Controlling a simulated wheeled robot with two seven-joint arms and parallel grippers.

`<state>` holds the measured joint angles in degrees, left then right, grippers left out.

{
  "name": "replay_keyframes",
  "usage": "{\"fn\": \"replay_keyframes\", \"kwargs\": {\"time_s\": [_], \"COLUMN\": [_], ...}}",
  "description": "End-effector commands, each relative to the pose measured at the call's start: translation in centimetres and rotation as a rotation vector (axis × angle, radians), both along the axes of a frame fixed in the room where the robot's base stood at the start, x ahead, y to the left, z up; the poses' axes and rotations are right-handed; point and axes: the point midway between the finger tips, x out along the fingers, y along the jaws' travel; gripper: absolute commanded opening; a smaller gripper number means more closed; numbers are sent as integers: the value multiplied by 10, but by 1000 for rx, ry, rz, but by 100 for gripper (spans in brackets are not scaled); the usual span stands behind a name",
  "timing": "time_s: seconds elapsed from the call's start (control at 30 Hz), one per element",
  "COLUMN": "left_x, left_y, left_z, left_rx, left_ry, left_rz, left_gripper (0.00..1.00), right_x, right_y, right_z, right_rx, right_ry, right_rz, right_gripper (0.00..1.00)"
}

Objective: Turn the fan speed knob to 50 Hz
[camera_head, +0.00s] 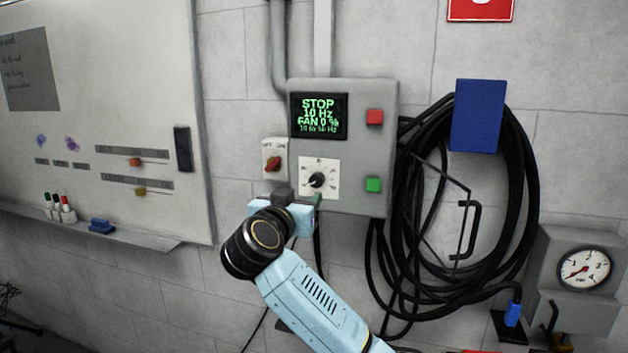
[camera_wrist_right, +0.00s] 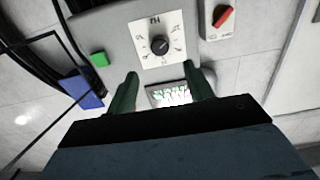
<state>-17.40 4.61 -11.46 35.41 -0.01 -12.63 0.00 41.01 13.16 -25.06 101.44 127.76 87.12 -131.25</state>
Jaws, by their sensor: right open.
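The fan speed knob (camera_head: 316,180) is a black round knob with a white pointer on a white dial plate (camera_head: 305,192), low on a grey wall control box (camera_head: 357,150). The box's display (camera_head: 319,116) reads STOP, 10 Hz, FAN 0 % in green. In the right wrist view the knob (camera_wrist_right: 159,45) sits beyond and between the fingertips. My right gripper (camera_wrist_right: 160,82) is open and empty, its two dark green fingers apart from the knob. In the head view the right gripper (camera_head: 318,201) is just below the dial, partly hidden by its wrist. My left gripper is not in view.
A red button (camera_head: 375,117) and a green button (camera_head: 373,184) are on the box's right side. A red rotary switch (camera_head: 272,163) is on its left. Black cable coils (camera_head: 405,240) hang at right near a pressure gauge (camera_head: 585,268). A whiteboard (camera_head: 100,110) is at left.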

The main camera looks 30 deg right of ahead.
Motion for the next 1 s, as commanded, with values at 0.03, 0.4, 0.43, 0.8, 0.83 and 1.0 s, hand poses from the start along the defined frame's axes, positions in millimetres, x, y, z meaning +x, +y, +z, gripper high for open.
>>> {"fn": "replay_keyframes", "kwargs": {"time_s": [0.03,0.4,0.43,0.8,0.83,1.0], "left_x": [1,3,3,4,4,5], "left_y": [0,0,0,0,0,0], "left_z": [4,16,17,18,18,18], "left_rx": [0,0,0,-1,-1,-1], "left_ry": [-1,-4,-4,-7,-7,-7], "left_rz": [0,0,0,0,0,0], "left_gripper": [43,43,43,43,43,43], "right_x": [7,54,57,67,67,67], "right_y": [-10,-64,-67,-79,-78,-78], "right_z": [3,2,2,0,0,0], "right_rx": [-3,-1,-2,0,0,0], "right_ry": [1,-1,-1,-3,-3,-3], "right_rz": [-4,-3,-2,0,0,0], "right_gripper": [52,52,52,52,52,43]}}
